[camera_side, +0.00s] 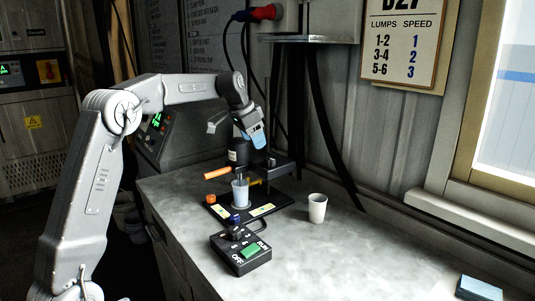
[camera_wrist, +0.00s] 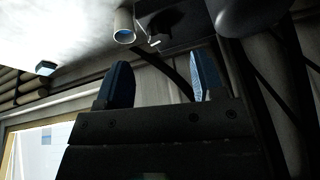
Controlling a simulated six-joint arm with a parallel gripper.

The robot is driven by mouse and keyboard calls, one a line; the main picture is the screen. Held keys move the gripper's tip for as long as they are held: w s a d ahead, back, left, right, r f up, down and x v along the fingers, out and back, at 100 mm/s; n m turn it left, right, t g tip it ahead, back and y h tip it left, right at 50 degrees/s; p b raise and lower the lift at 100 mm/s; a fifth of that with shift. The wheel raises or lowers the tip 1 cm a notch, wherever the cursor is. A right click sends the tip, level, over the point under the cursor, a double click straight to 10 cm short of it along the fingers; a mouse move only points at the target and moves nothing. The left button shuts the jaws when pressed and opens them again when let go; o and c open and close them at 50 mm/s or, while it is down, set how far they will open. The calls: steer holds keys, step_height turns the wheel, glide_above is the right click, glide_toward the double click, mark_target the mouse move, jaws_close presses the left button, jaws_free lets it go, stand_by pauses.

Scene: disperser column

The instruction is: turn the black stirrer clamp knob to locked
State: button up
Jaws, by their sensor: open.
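My gripper (camera_side: 257,141) is open and empty, tilted downward above the back of the disperser stand; its blue fingers stand apart in the wrist view (camera_wrist: 160,75). The black stirrer clamp (camera_side: 275,167) sits below and slightly right of the fingertips, with a clear gap between them. A small dark knob-like piece (camera_side: 271,161) shows on top of it, but its setting is too small to read. In the wrist view a black part with a pale tip (camera_wrist: 160,28) lies beyond the fingers; I cannot tell whether it is the knob.
A beaker of bluish liquid (camera_side: 240,193) stands on the black base plate (camera_side: 278,207). An orange bar (camera_side: 217,173) extends left. A white cup (camera_side: 317,208) stands right. The control box (camera_side: 240,254) is in front. The counter's right side is mostly clear.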

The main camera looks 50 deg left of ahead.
step_height(320, 180, down, 4)
steer(key=s+d+f+n+y, duration=0.1)
steer(key=s+d+n+y, duration=0.1)
steer(key=n+t+y, duration=0.2)
steer(key=n+t, duration=0.1)
steer(key=t, duration=1)
glide_toward(266, 161)
steer(key=x, duration=1.1)
steer(key=shift+w+d, duration=0.1)
steer(key=shift+w, duration=0.25)
steer(key=shift+r, duration=0.1)
steer(key=shift+c, duration=0.3)
